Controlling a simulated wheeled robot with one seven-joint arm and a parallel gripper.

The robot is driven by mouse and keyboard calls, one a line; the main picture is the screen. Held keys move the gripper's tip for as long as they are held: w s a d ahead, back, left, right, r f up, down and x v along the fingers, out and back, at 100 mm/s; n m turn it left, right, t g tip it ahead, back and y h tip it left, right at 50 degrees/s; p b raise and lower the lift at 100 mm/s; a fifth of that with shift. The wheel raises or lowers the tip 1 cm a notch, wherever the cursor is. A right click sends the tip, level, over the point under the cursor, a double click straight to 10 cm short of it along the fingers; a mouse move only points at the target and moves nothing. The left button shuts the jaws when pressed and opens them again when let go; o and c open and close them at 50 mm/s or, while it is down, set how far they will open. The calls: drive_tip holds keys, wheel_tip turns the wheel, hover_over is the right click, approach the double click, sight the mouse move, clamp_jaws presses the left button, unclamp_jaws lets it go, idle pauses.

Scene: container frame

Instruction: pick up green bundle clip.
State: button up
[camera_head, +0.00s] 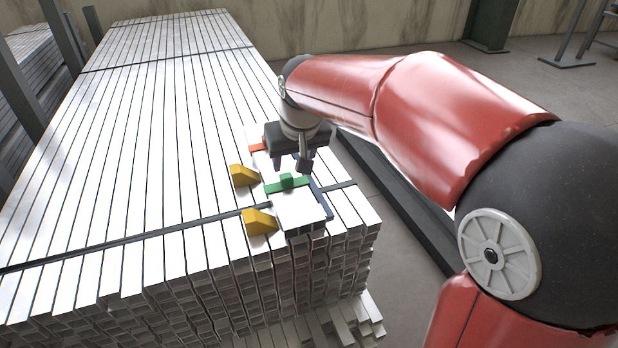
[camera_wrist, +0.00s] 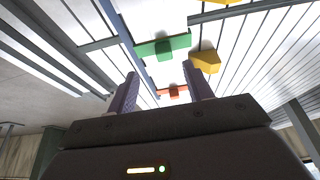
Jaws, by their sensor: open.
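The green bundle clip (camera_head: 288,183) is a flat green bar with a raised block in its middle, lying across a white piece on top of the stack of white profiles. In the wrist view the green clip (camera_wrist: 163,46) shows beyond the fingertips, a little above the centre of the picture. My gripper (camera_head: 290,166) is above and just behind the clip in the head view, pointing down. Its two fingers (camera_wrist: 160,88) are apart with nothing between them, and the clip is clear of them.
A red-orange clip (camera_head: 257,147) lies behind the green one; it also shows in the wrist view (camera_wrist: 173,92). Two yellow wedges (camera_head: 244,176) (camera_head: 259,222) stand left of the clips. A dark strap (camera_head: 130,238) crosses the stack (camera_head: 150,120).

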sight(286, 176)
drive_tip(key=x, duration=0.7)
drive_tip(key=shift+w+a+f, duration=0.1)
drive_tip(key=shift+w+a, duration=0.2)
drive_tip(key=shift+a, duration=0.15)
drive_tip(key=c, duration=1.1)
